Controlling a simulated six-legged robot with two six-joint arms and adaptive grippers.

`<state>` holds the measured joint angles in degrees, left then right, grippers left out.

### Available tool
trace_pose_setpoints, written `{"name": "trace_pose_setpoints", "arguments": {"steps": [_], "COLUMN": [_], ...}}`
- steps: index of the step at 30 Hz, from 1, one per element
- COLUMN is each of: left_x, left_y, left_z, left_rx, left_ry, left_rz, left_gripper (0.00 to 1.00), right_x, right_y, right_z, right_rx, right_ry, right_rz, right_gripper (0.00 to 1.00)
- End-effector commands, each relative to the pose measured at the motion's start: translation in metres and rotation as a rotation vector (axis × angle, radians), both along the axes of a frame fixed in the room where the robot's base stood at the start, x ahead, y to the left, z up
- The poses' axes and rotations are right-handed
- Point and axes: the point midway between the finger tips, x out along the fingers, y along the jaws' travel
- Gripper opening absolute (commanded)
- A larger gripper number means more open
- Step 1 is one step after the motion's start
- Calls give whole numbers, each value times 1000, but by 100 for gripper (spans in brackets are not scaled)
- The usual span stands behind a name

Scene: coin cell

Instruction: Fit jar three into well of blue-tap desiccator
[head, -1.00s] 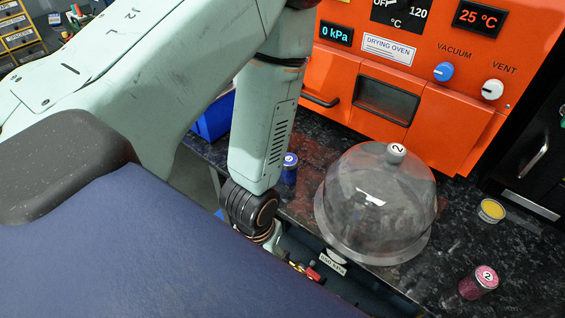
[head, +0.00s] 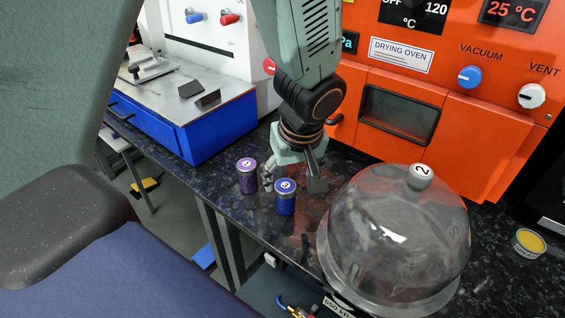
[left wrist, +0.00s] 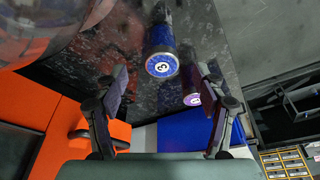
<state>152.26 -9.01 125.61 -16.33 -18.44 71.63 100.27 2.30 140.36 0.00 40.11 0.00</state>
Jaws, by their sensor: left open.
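A blue jar (head: 285,198) with a white round label on its lid stands on the dark speckled bench. The left wrist view shows a 3 on this blue jar (left wrist: 161,55). A purple jar (head: 247,177) stands just left of it; it also shows in the left wrist view (left wrist: 192,90). My left gripper (head: 292,183) is open and empty, pointing down behind the blue jar, its fingers spread to either side. A clear domed desiccator (head: 395,240), with a 2 on its knob, stands to the right. No blue tap or well can be made out on it. My right gripper is out of view.
The orange drying oven (head: 400,110) stands behind the dome. A blue-sided machine (head: 215,130) is at the back left. A small tub of yellow stuff (head: 529,243) stands at the far right. The bench's front edge runs close to the jars.

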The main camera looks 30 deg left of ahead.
Motion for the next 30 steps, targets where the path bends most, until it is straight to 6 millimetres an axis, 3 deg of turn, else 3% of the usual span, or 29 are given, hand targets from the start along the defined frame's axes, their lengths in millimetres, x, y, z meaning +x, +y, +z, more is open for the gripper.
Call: {"name": "trace_pose_setpoints", "arguments": {"steps": [15,24,30], "left_x": [13,15,15], "left_y": [20,22,22], "left_z": [-47,-49,-49], "left_rx": [-5,-4,-3], "left_ry": [-1,-1,-1], "left_rz": [2,1,1], "left_gripper": [70,70,55], "right_x": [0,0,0], "right_y": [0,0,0], "right_z": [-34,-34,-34], "right_rx": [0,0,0], "right_ry": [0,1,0], "right_rz": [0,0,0], "right_gripper": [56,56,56]}}
